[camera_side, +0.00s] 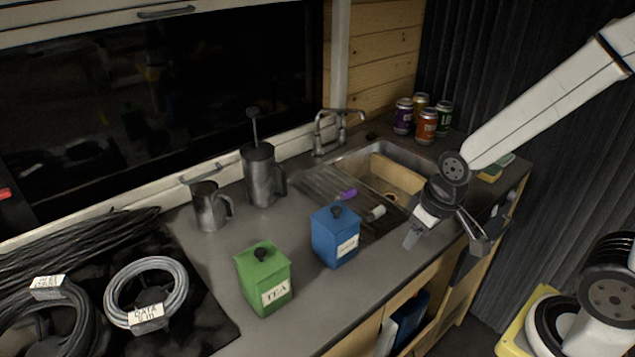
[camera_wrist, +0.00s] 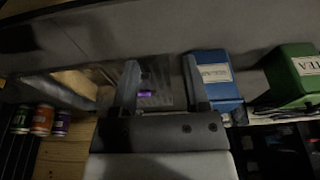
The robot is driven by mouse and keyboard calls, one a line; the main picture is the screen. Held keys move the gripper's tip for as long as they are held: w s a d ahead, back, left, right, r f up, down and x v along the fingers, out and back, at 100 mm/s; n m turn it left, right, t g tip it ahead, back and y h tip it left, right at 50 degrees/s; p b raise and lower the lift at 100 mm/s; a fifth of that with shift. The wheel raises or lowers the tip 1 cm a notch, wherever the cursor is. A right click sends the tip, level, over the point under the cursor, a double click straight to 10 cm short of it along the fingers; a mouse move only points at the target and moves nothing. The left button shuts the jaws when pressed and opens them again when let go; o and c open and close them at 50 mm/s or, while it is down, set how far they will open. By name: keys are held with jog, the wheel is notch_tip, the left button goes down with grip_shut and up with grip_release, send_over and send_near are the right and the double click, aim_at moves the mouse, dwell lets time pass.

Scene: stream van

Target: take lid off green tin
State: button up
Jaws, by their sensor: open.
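The green tin (camera_side: 264,284) stands upright on the grey counter, labelled TEA, with its lid on and a black knob (camera_side: 261,253) on top. It also shows at the right edge of the wrist view (camera_wrist: 297,72). A blue tin (camera_side: 335,240) with a lid and dark knob stands to its right in the side view. My gripper (camera_side: 443,240) is open and empty, over the front edge of the counter near the sink, well to the right of both tins. Its two fingers show in the wrist view (camera_wrist: 160,85) with nothing gripped between them.
A sink (camera_side: 352,158) with a drainer lies behind the blue tin. A metal mug (camera_side: 208,206) and a French press (camera_side: 259,175) stand at the back. Several cans (camera_side: 427,126) stand right of the tap (camera_side: 333,130). Coiled cables (camera_side: 146,292) lie at left. Counter in front of the tins is clear.

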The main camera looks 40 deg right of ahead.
jog(key=shift+o, duration=0.8)
jog(key=n+g+y, duration=0.3)
jog(key=n+y, duration=0.2)
jog(key=n, duration=1.3)
send_near(261, 250)
jog(key=shift+s+a+f, duration=0.3)
jog(key=shift+a+f, duration=0.2)
jog(key=shift+f, duration=0.15)
jog(key=shift+h, duration=0.3)
jog(key=shift+w+x, duration=0.15)
jog(key=shift+x, duration=1.8)
jog(key=shift+w+x, duration=0.1)
jog(key=shift+x, duration=1.85)
